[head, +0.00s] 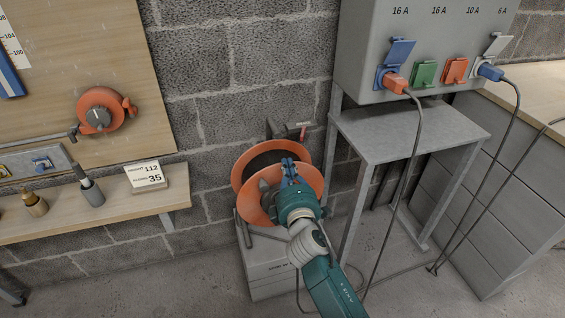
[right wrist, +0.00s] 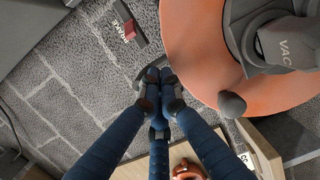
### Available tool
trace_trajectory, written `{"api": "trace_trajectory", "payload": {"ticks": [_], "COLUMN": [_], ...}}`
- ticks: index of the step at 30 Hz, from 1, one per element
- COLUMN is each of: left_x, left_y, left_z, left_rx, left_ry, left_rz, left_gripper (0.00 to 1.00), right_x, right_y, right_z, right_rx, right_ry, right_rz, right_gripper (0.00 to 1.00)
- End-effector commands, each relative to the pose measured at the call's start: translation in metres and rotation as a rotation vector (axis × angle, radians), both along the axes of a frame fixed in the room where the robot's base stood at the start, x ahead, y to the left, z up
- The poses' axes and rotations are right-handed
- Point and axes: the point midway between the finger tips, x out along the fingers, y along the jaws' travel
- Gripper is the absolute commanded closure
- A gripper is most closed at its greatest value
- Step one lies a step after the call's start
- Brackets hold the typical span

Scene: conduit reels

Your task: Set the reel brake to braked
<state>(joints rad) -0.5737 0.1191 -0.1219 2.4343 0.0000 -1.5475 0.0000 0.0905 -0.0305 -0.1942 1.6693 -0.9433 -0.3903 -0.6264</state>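The orange conduit reel (head: 313,181) stands low against the block wall, and its orange flange (right wrist: 190,45) fills the upper right of the right wrist view. The reel brake, a small red lever (head: 303,125) on a dark plate, is behind and above the reel. In the right wrist view the red lever (right wrist: 129,31) sits beside the label BRAKE, ahead of the fingertips and apart from them. My right gripper (head: 287,166) is in front of the reel; its blue fingers (right wrist: 159,76) are together with nothing visible between them. My left gripper is out of view.
A grey crank knob (right wrist: 232,104) sticks out near the right fingers. A grey metal stand (head: 410,130) with a socket box and hanging cables is to the right. A wooden shelf (head: 110,203) and a wall-mounted orange reel (head: 100,110) are to the left.

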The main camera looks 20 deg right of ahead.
Motion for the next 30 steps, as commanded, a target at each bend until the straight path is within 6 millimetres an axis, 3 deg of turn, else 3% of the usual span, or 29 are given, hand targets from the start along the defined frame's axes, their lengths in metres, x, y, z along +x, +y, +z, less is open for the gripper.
{"api": "trace_trajectory", "payload": {"ticks": [6,17,23,30], "left_x": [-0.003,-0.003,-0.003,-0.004], "left_y": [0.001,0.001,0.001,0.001], "left_z": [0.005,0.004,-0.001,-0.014], "left_rx": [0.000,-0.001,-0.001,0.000], "left_ry": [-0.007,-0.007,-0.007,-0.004], "left_rz": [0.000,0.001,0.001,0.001], "left_gripper": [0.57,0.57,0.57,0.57], "right_x": [0.004,0.007,0.034,0.085], "right_y": [0.000,0.000,-0.003,-0.009], "right_z": [0.016,0.016,0.015,0.014], "right_rx": [-0.044,-0.043,-0.043,-0.042], "right_ry": [-0.043,-0.042,-0.043,-0.043], "right_rz": [-0.002,-0.001,-0.001,-0.002], "right_gripper": [1.00,1.00,1.00,1.00]}}
